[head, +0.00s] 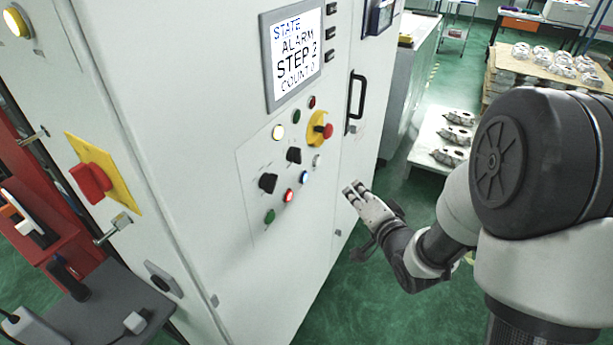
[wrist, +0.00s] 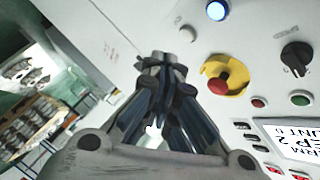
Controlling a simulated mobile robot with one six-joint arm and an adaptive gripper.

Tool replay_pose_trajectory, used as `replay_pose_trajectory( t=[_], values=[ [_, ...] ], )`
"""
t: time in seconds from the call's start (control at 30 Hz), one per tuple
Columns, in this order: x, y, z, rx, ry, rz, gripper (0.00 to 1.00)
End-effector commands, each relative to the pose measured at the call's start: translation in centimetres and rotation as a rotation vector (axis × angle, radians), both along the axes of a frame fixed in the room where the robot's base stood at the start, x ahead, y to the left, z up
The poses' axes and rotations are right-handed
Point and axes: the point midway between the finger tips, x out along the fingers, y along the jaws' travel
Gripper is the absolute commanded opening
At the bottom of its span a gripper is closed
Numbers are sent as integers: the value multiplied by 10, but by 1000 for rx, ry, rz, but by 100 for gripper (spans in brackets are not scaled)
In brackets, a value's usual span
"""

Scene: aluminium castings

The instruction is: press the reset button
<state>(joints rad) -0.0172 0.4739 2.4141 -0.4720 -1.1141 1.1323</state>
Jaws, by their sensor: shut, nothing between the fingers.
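The control panel (head: 250,160) is on the front of a white cabinet. Its button labels are too small to read, so I cannot tell by name which is the reset button. A blue lit button (head: 304,177) is low on the panel; it also shows at the top of the wrist view (wrist: 216,10). A pale button (head: 317,160) is just above it, also in the wrist view (wrist: 188,33). My gripper (head: 353,190) is shut and empty, right of the blue button in the head view. Its fingertips (wrist: 163,61) appear apart from both buttons.
A red emergency stop on a yellow collar (head: 322,131) is close by, also in the wrist view (wrist: 222,86). Black knobs (head: 267,183) and other coloured buttons surround it. The screen (head: 292,50) reads ALARM, STEP 2. A door handle (head: 356,98) sticks out at the right.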

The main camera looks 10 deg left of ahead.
Motion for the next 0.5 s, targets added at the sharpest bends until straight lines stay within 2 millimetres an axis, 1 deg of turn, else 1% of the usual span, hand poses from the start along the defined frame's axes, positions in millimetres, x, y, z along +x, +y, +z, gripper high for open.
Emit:
replay_pose_trajectory(
  t=[0.17,0.5],
  values=[
    [4,11,1,-2,-2,3,0],
    [19,56,1,-2,-1,4,0]
  ],
)
